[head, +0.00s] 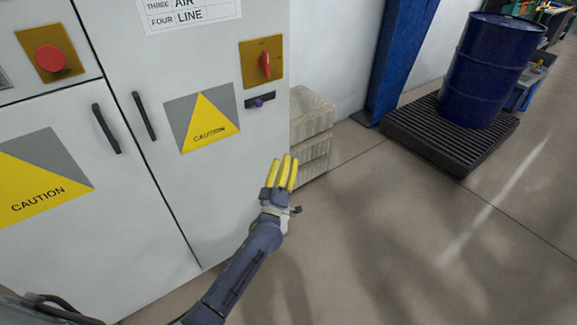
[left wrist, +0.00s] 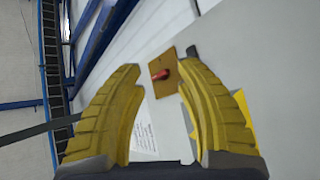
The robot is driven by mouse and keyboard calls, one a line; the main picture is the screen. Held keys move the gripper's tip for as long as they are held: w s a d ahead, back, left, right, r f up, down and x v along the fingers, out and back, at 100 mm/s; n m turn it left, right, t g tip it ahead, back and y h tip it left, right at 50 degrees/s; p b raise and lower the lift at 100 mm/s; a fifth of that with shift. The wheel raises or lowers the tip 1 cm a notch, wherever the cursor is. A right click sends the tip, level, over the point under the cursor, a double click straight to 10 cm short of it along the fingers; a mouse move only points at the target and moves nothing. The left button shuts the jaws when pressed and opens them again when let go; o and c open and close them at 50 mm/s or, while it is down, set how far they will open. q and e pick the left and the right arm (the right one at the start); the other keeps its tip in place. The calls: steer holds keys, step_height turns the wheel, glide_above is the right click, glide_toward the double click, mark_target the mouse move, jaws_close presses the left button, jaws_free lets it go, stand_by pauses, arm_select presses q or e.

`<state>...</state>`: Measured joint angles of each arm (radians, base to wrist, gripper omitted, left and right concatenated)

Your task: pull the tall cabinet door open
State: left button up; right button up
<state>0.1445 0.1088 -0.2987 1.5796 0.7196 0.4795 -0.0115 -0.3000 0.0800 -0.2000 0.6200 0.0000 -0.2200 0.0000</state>
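The light grey cabinet (head: 150,225) stands at the left of the head view with its two front doors shut. The left door has a black bar handle (head: 106,128), and the right door has another black handle (head: 144,116) near the seam. My left gripper (head: 285,158), with yellow fingers, is in front of the cabinet's right edge, well to the right of both handles. In the left wrist view its fingers (left wrist: 160,85) are apart with nothing between them. The cabinet front shows beyond them. My right gripper is not in view.
The right door carries a yellow caution sign (head: 209,120) and a red rotary switch (head: 264,64). A pale stack of blocks (head: 312,125) sits beside the cabinet. A blue drum (head: 490,70) stands on a black pallet (head: 430,140). The floor (head: 420,240) at right is clear.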

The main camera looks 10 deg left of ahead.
arm_select(q)
steer(key=shift+w+d+f+m, duration=0.1)
steer(key=shift+d+f+m, duration=0.2)
steer(key=shift+f, duration=0.3)
